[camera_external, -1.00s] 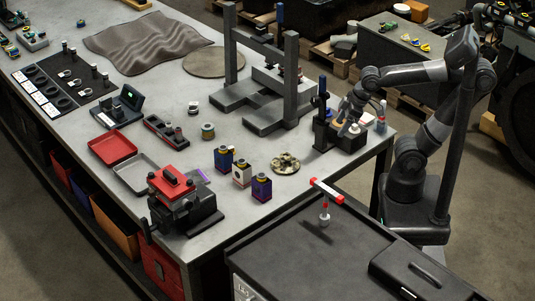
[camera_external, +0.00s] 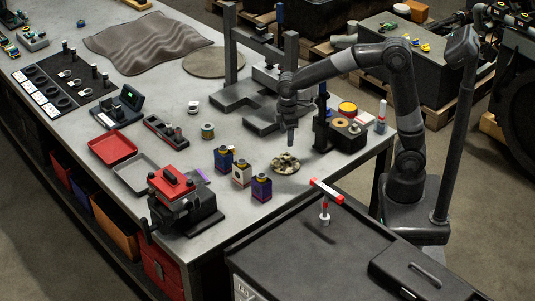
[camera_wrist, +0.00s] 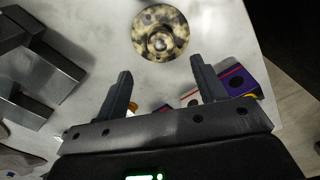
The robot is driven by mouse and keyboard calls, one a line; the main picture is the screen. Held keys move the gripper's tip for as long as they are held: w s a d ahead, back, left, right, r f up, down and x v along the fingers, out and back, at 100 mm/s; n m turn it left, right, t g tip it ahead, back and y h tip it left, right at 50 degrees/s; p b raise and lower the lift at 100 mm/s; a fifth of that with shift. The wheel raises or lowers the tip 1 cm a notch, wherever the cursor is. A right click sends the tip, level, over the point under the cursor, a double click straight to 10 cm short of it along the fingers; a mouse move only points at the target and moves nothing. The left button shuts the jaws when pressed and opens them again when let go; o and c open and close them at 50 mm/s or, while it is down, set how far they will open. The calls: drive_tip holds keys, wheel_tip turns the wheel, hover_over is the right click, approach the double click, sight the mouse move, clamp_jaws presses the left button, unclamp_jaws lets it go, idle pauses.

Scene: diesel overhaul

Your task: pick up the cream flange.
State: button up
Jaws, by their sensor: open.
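The cream flange (camera_external: 286,164), a round disc mottled with dark spots and with a raised hub, lies flat on the grey workbench. In the wrist view the flange (camera_wrist: 160,34) is at the top centre, beyond the fingertips, with nothing covering it. My gripper (camera_external: 291,140) points down above the bench, just behind and over the flange. In the wrist view my gripper (camera_wrist: 159,68) shows two dark fingers spread apart with nothing between them. The fingers do not touch the flange.
Purple-and-cream boxes (camera_external: 261,187) stand left of the flange. A grey press frame (camera_external: 292,80) rises behind my gripper. A black holder block (camera_external: 340,135) with round parts stands right. A red-and-white hammer (camera_external: 326,191) is at the front. Bare bench surrounds the flange.

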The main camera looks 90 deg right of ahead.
sight(286, 155)
wheel_tip(286, 155, down, 11)
drive_tip(key=shift+r, duration=0.1)
idle(0.5)
drive_tip(key=shift+c, duration=0.3)
drive_tip(key=c, duration=1.3)
